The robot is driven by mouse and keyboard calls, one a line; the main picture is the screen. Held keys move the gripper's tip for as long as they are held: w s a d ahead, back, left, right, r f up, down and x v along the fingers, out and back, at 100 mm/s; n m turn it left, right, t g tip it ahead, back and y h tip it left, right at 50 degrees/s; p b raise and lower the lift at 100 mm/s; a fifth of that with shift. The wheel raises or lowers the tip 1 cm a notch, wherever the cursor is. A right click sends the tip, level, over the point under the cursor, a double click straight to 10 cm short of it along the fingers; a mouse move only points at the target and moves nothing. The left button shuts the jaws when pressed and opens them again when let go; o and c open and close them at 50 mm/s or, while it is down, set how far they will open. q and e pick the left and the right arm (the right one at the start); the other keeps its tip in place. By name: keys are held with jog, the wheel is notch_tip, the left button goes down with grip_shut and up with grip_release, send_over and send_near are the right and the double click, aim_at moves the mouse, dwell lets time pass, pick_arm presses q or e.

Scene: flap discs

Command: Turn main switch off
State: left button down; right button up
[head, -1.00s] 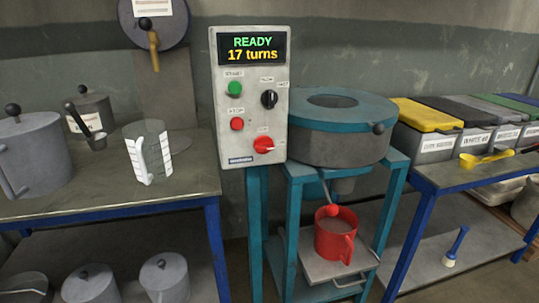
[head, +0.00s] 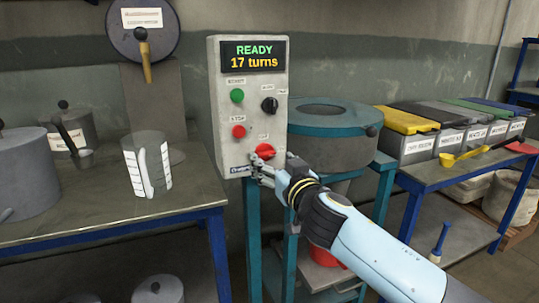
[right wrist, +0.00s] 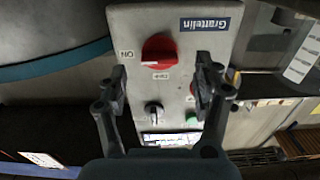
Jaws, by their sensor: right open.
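The main switch is a red rotary knob (head: 265,151) low on the grey control box (head: 220,105). In the right wrist view the knob (right wrist: 160,48) appears upside down, with an ON label to its left and an OFF label below it. A white mark shows on the knob's lower left there. My right gripper (head: 256,168) is at the box's lower front, just below the knob. In the wrist view its open fingers (right wrist: 161,75) hold nothing, and the knob shows between and beyond the tips. Contact cannot be told. My left gripper is out of view.
The box display (head: 254,54) reads READY, 17 turns. A green button (head: 237,95), a red button (head: 239,131) and a black knob (head: 270,105) sit above the switch. A teal-topped machine (head: 325,116) stands right of the box; a clear measuring jug (head: 146,166) stands left.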

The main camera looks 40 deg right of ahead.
aim_at(266, 154)
jog(key=shift+x, duration=1.45)
jog(key=c, duration=1.2)
jog(key=shift+o, duration=0.2)
